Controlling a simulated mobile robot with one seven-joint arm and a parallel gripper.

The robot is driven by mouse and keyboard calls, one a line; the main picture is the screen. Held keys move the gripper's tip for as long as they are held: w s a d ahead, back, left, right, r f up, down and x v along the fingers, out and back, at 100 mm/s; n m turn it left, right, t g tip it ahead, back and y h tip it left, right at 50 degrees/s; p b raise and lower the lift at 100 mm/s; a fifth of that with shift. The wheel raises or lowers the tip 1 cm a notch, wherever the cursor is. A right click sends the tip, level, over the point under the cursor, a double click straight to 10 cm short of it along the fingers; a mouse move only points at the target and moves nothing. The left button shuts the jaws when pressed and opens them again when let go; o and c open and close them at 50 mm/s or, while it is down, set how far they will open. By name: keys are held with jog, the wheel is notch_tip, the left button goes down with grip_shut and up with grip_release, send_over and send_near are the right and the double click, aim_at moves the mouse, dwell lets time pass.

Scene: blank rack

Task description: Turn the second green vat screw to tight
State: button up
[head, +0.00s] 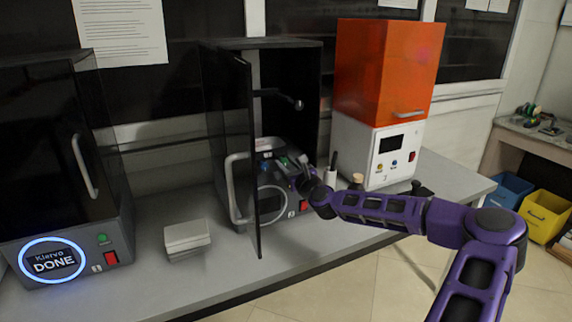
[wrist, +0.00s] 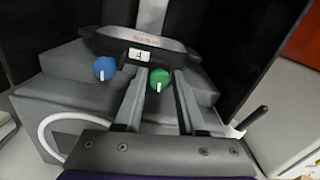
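In the wrist view, a round green screw (wrist: 159,79) with a white pointer mark sits at the front of the dark vat (wrist: 120,42), which carries a label reading 4. The mark points down in the picture. A blue screw (wrist: 105,68) with a similar mark sits to its left. My gripper (wrist: 160,76) is open, its two fingers reaching to either side of the green screw; contact cannot be told. In the head view, my gripper (head: 303,180) is inside the front of the open middle printer (head: 270,195), where the vat is small and partly hidden.
The printer's dark door (head: 243,150) stands open on the left. A closed printer reading DONE (head: 65,190) is at far left. A small grey block (head: 187,238) lies between them. An orange-topped printer (head: 385,75) and small bottles stand on the right.

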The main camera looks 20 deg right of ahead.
jog(key=shift+o, duration=1.3)
jog(key=s, duration=1.7)
jog(key=shift+s+d, duration=0.2)
jog(key=shift+d, duration=0.1)
